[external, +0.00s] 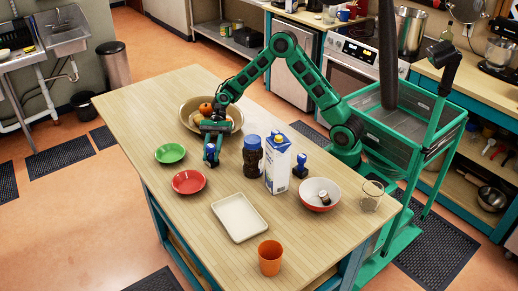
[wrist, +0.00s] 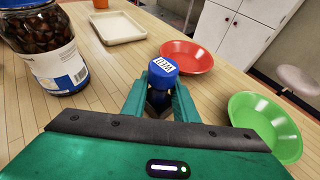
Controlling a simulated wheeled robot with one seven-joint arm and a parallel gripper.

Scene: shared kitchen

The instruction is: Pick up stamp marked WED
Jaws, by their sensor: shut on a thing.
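A blue-topped stamp (wrist: 163,68) with a small white label stands between the fingers of my gripper (wrist: 159,103) in the wrist view. The label's letters are too small to read surely. My gripper (external: 211,141) is shut on this stamp, whose blue part (external: 210,153) shows below the fingers in the external view. I cannot tell whether it touches the table. A second blue stamp (external: 300,167) stands right of the milk carton (external: 277,166); its marking cannot be read.
A dark jar (external: 252,157) stands right of my gripper. A green dish (external: 170,153), red dish (external: 188,182) and white tray (external: 239,217) lie nearby. A fruit bowl (external: 186,110) is behind my gripper. A red-and-white bowl (external: 313,194), glass (external: 371,197) and orange cup (external: 270,258) stand farther off.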

